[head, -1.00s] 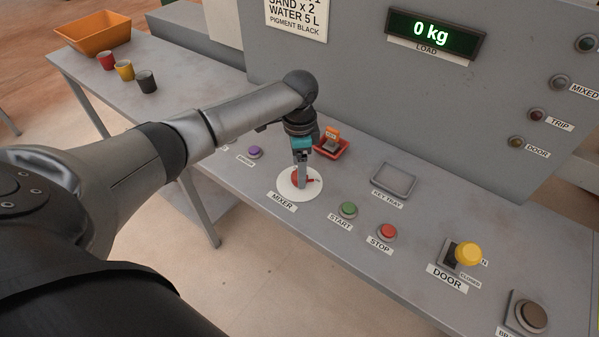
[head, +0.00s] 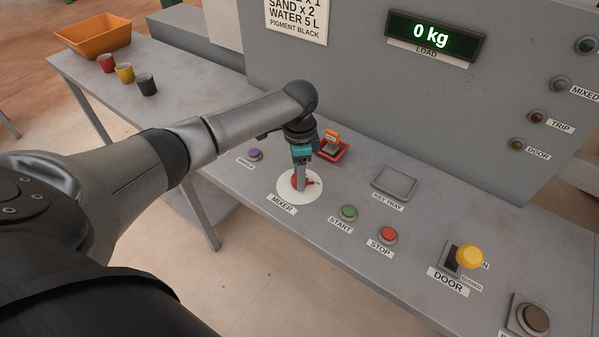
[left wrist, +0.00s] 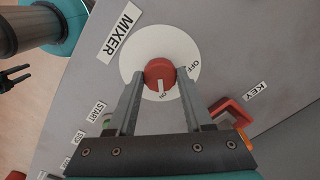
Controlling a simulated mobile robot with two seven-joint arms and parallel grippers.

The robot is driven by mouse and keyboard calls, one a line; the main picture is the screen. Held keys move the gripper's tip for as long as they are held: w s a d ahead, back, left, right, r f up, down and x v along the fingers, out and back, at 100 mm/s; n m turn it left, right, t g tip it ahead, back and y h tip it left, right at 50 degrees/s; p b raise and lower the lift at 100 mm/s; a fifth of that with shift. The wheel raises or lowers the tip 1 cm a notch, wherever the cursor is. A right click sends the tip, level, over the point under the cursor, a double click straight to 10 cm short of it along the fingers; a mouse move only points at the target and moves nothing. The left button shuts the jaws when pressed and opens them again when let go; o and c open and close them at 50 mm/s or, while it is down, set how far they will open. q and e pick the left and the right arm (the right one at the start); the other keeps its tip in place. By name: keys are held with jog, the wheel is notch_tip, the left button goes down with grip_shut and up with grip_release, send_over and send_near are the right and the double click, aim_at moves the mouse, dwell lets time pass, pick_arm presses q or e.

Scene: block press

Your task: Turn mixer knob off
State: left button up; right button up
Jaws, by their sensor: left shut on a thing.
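The mixer knob is a red round knob (left wrist: 160,75) with a white pointer line, on a white dial disc (left wrist: 130,58). In the left wrist view the pointer aims at the ON mark, and the OFF mark is to the right of the knob. My left gripper (left wrist: 161,73) has one finger on each side of the knob and is shut on it. In the head view my left gripper (head: 300,178) points down at the dial (head: 285,188) and partly hides the knob. The MIXER label (head: 282,204) is in front of the dial.
A red tray (head: 343,156) with an orange-tagged thing stands close behind my gripper. A purple button (head: 255,154), green START button (head: 349,212), red STOP button (head: 387,235), empty key tray (head: 408,191) and yellow door knob (head: 470,256) are around. Cups and an orange bin (head: 92,42) are far left.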

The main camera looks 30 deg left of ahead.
pick_arm(q)
grip_shut()
